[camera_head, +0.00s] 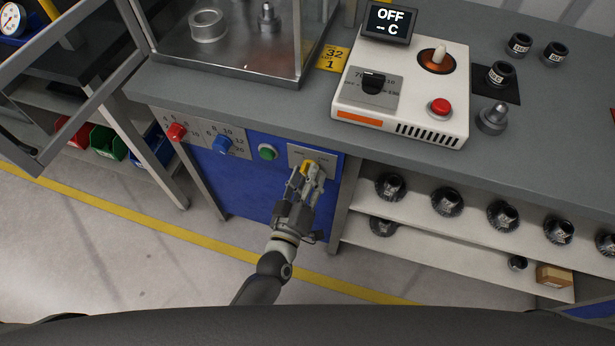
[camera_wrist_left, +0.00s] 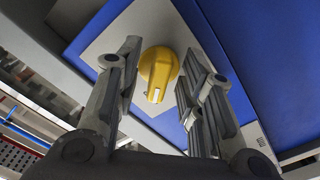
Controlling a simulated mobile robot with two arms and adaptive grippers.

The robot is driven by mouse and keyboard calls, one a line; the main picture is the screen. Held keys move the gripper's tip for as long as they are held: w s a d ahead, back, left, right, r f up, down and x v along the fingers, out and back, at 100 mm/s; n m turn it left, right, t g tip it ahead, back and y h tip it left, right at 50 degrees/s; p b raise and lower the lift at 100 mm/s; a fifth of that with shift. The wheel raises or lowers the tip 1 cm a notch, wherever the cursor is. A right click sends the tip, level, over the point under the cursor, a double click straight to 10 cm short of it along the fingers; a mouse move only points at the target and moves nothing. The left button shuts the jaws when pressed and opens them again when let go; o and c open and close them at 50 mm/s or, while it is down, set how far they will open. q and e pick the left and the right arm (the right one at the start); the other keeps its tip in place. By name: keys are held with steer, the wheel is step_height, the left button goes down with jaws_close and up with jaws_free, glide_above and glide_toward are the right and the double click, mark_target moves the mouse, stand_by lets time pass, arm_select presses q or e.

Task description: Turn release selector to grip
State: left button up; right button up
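The release selector is a yellow knob (camera_head: 305,168) on a grey plate (camera_head: 297,152), at the right end of the blue front panel under the bench top. In the left wrist view the yellow knob (camera_wrist_left: 157,72) shows a white mark at its lower end, with the grey plate (camera_wrist_left: 140,22) behind it. My left gripper (camera_head: 307,174) is at the plate, with its fingers on either side of the knob. In the left wrist view the gripper (camera_wrist_left: 164,58) is open, and narrow gaps show beside the knob. The plate's lettering is too small to read. My right gripper is not in view.
Left of the selector are a green button (camera_head: 267,152), a blue knob (camera_head: 222,145) and a red knob (camera_head: 177,132). A white control box (camera_head: 405,95) with an "OFF" display (camera_head: 389,22) stands on the bench top. Shelves with black parts (camera_head: 446,201) lie to the right.

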arm_select(q)
steer(key=v, duration=1.2)
stand_by(0.5)
steer(key=s+a+f+m+g+y, duration=0.1)
steer(key=s+a+f+m+g, duration=0.15)
steer(key=f, duration=0.65)
steer(key=s+a+f+m+g, duration=0.1)
steer(key=s+a+f+g, duration=0.15)
steer(key=f, duration=0.65)
steer(key=s+a+f+m+g+y, duration=0.1)
steer(key=s+a+f+g, duration=0.15)
steer(key=f, duration=0.65)
steer(key=s+a+f+m+g+y, duration=0.1)
steer(key=s+a+f+g, duration=0.3)
steer(key=s, duration=0.6)
steer(key=s+a+f+m+g+y, duration=0.1)
steer(key=s+a+f+g, duration=0.3)
steer(key=s+a+f, duration=0.4)
step_height(320, 180, down, 3)
steer(key=shift+s+a+r+g+y, duration=0.15)
steer(key=shift+s+a+g+y, duration=0.2)
steer(key=shift+s+y, duration=0.6)
steer(key=shift+s, duration=0.1)
